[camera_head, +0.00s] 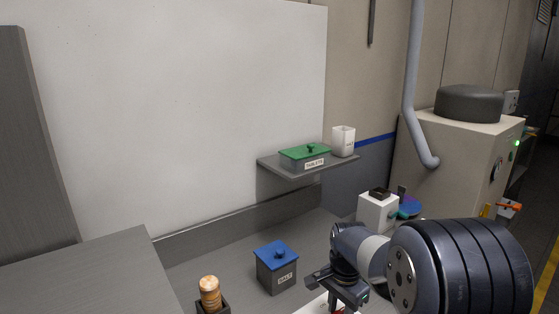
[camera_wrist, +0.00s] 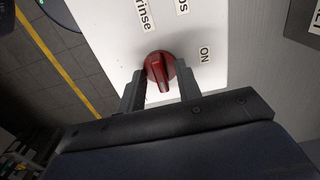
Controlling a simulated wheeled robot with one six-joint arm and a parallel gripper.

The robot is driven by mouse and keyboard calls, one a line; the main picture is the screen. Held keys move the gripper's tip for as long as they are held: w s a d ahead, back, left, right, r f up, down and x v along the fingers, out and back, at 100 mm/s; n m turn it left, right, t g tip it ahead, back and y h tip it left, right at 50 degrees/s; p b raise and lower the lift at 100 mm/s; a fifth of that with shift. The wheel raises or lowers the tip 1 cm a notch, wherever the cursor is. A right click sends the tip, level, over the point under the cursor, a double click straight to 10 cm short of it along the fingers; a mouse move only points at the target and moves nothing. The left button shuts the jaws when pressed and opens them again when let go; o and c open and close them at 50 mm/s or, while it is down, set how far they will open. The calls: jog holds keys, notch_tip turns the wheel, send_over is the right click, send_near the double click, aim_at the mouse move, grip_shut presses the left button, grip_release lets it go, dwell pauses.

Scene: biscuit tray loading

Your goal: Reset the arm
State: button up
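My gripper (camera_wrist: 160,72) is open, its two dark fingers apart. A red knob (camera_wrist: 160,66) on a white panel (camera_wrist: 110,30) shows between the fingertips in the wrist view. I cannot tell if the fingers touch the knob's round base; its narrow ridge is clear of them. The panel carries the labels "rinse" and "ON"; other lettering is cut off. In the head view my gripper (camera_head: 338,290) points down at the lower right, over the white panel (camera_head: 312,306), which my arm and the frame edge mostly hide.
A grey "SALT" box (camera_head: 278,276) with a blue lid stands left of my gripper. A dark holder with stacked biscuits (camera_head: 210,292) is further left. Above, a shelf (camera_head: 335,167) holds a green-lidded "TABLETS" box (camera_head: 303,158) and a white cup (camera_head: 343,141). A white dispenser (camera_head: 376,214) stands behind my arm.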

jog(key=n, duration=0.5)
jog(key=shift+r+n+b, duration=0.1)
jog(key=shift+n+b, duration=0.3)
jog(key=n+b, duration=0.1)
jog(key=n, duration=0.4)
jog(key=shift+r, duration=0.1)
